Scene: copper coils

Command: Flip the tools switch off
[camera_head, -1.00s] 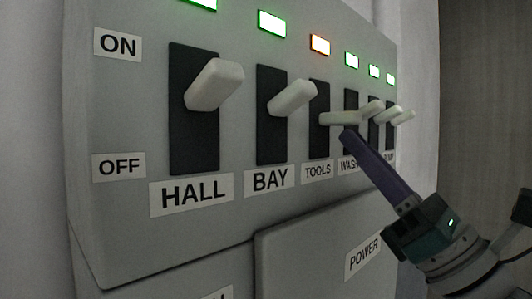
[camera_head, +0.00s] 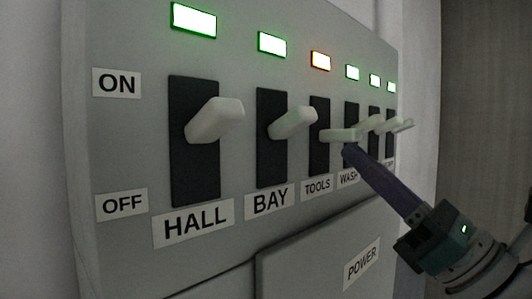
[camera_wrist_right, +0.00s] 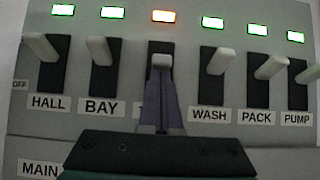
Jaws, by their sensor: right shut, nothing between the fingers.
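The tools switch (camera_head: 340,135) is a pale lever in a dark slot, third from the left on the grey panel. Its lamp (camera_head: 320,61) glows orange, while the others glow green. The lever sits lower and flatter than its neighbours. My right gripper (camera_head: 349,151) is shut and empty, with its purple fingers close under the lever's tip. In the right wrist view the fingers stand in front of the tools slot and hide most of its label, and the tools lever (camera_wrist_right: 161,62) shows at their tips. Whether they touch is unclear. My left gripper is not in view.
The hall switch (camera_head: 214,120) and bay switch (camera_head: 293,122) are up on the left. The wash switch (camera_wrist_right: 221,61), pack switch (camera_wrist_right: 270,67) and pump switch (camera_wrist_right: 307,74) stand close on the right. A power cover (camera_head: 310,250) lies below.

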